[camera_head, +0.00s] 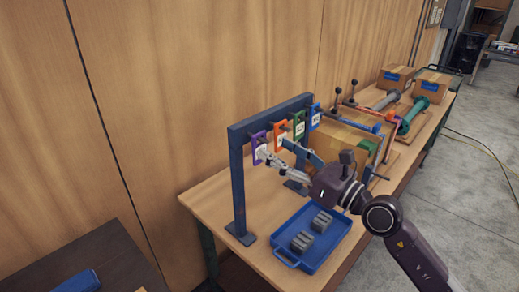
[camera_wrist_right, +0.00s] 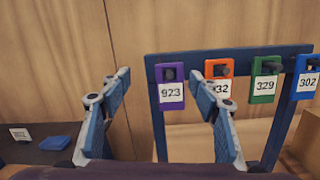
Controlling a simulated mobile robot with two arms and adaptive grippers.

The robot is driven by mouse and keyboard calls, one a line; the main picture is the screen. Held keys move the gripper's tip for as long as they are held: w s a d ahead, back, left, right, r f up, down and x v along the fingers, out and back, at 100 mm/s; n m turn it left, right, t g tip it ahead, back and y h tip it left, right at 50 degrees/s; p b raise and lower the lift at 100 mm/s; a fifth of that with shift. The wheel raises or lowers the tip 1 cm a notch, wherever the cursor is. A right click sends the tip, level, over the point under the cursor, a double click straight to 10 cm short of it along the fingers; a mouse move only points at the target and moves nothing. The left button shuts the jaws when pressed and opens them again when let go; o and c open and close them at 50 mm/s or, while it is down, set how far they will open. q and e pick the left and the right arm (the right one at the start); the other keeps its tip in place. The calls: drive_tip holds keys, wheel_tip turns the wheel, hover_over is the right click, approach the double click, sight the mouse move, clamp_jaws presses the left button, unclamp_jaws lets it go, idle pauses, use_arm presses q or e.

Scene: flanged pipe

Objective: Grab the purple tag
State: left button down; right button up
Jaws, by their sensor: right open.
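The purple tag (camera_head: 259,147) hangs at the left end of a row of tags on a dark blue rack (camera_head: 238,190). In the right wrist view the purple tag (camera_wrist_right: 171,86) shows a white label reading 923. My right gripper (camera_head: 273,149) is open, its fingers pointing at the rack. In the wrist view the gap between the fingertips (camera_wrist_right: 158,76) spans the purple tag, which sits closer to the right finger. That finger partly covers the orange tag (camera_wrist_right: 218,70). Nothing is held. My left gripper is not in view.
Green (camera_wrist_right: 265,78) and blue (camera_wrist_right: 306,77) tags hang further right. A blue tray (camera_head: 312,262) with grey blocks lies in front of the rack. Cardboard boxes (camera_head: 430,86) and flanged pipes stand further back on the wooden table. A wooden wall is close behind the rack.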

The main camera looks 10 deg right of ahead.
sight(261, 146)
drive_tip(key=shift+n+g+h, duration=0.5)
drive_tip(key=shift+n, duration=0.2)
drive_tip(key=w+a+p, duration=0.1)
drive_tip(key=w, duration=0.1)
drive_tip(key=w+a+f+p, duration=0.1)
drive_tip(key=w, duration=0.1)
drive_tip(key=w+a+f+p, duration=0.1)
drive_tip(key=w, duration=0.2)
drive_tip(key=shift+f, duration=0.15)
drive_tip(key=shift+w+a+f, duration=0.15)
drive_tip(key=shift+w+a, duration=0.05)
drive_tip(key=shift+w, duration=0.15)
drive_tip(key=shift+c, duration=0.3)
drive_tip(key=c, duration=1)
